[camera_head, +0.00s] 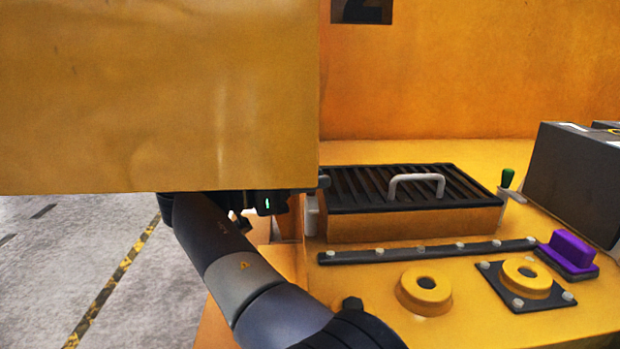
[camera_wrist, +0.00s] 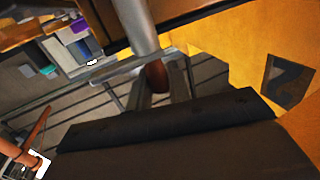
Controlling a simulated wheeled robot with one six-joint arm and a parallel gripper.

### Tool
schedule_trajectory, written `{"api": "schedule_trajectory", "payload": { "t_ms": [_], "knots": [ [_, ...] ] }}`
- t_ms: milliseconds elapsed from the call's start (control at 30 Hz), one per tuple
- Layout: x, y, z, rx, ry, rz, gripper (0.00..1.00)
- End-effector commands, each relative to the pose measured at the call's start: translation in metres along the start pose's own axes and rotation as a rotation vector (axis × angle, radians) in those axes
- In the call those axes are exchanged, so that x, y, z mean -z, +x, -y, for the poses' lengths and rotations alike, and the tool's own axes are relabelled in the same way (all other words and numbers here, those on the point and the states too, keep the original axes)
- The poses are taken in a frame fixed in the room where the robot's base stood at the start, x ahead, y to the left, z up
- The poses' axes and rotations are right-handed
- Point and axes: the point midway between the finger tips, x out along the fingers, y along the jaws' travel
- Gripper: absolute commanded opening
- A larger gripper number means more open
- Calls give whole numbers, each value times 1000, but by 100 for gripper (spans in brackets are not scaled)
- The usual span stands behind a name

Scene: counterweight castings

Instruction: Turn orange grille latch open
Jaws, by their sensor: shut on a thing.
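The black slatted grille (camera_head: 350,188) with a pale handle (camera_head: 417,187) lies on the yellow machine deck in the head view. My gripper (camera_head: 268,203) is left of the grille, mostly hidden under a large yellow panel. In the wrist view my gripper (camera_wrist: 160,88) is shut, its grey fingers on either side of a small orange-brown piece (camera_wrist: 156,75), which looks like the orange latch. The latch does not show in the head view, and its turn angle cannot be told.
The yellow panel (camera_head: 160,95) overhangs my gripper closely. A green-topped lever (camera_head: 507,178), a purple block (camera_head: 570,250), yellow rings (camera_head: 425,289) and a dark box (camera_head: 575,185) stand on the deck. Open floor (camera_head: 60,270) lies left.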

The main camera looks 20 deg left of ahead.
Motion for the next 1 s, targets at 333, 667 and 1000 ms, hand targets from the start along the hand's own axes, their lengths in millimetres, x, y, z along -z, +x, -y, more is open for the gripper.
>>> {"api": "schedule_trajectory", "payload": {
  "t_ms": [333, 667, 1000],
  "knots": [
    [0, 0, 0, 0, -1, 0, 39],
    [1, -14, 1, 3, -1, 0, 39],
    [-4, -72, 1, 2, 2, 1, 39]
  ]
}}
